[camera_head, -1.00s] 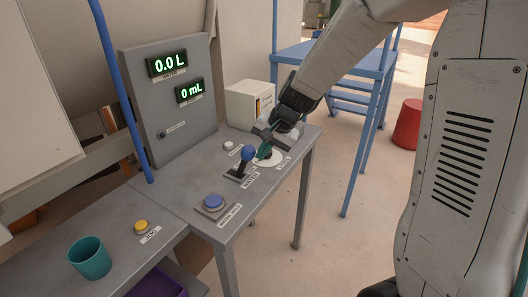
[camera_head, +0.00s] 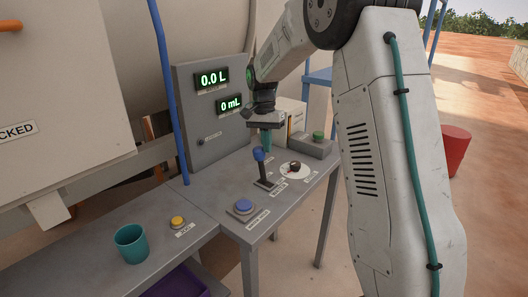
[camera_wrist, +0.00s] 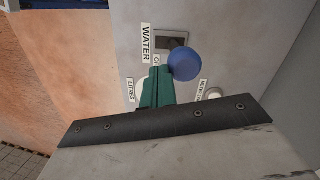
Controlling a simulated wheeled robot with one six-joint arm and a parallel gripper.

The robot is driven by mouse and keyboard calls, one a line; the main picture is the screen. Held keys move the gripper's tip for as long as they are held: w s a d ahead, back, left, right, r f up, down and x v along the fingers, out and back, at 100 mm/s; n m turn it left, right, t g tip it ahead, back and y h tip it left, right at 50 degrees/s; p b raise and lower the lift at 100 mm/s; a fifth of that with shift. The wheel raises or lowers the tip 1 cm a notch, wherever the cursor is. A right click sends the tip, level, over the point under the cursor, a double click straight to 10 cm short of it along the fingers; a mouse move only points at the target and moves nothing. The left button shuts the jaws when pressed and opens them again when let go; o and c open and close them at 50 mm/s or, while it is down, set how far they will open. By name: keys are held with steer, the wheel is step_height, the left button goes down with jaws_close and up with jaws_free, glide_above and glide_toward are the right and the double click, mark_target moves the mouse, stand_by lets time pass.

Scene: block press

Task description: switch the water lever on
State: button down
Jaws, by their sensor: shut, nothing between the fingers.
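The water lever (camera_head: 260,155) has a blue ball knob on a dark stem and stands on the grey table (camera_head: 225,178); it looks close to upright. In the wrist view the blue knob (camera_wrist: 185,63) sits beside a dark slot, with the WATER label next to it. A second label there is partly covered, so I cannot read the lever's position. My gripper (camera_head: 266,146), with teal fingers, is shut and empty just behind and right of the knob. In the wrist view its fingers (camera_wrist: 158,80) point beside the knob; contact is unclear. The displays (camera_head: 211,79) read 0.0 L and 0 mL.
A white dial disc (camera_head: 297,170) with a dark knob lies right of the lever. A grey box with a green button (camera_head: 318,136) stands behind it. A blue button (camera_head: 243,206) is in front. A yellow button (camera_head: 178,221) and teal cup (camera_head: 131,243) are at left.

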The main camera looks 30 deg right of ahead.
steer(key=shift+w+a+f+g, duration=0.1)
steer(key=shift+w+a+g, duration=0.15)
steer(key=shift+w, duration=0.25)
steer(key=shift+w+a+g, duration=0.15)
steer(key=shift+w+a, duration=0.05)
steer(key=shift+w, duration=0.25)
steer(key=shift+w+a+f, duration=0.1)
steer(key=shift+w+a, duration=0.25)
steer(key=shift+w, duration=0.5)
step_height(320, 180, up, 12)
steer(key=d, duration=0.1)
steer(key=shift+d+f, duration=0.15)
steer(key=shift+d, duration=0.1)
steer(key=shift+w, duration=0.1)
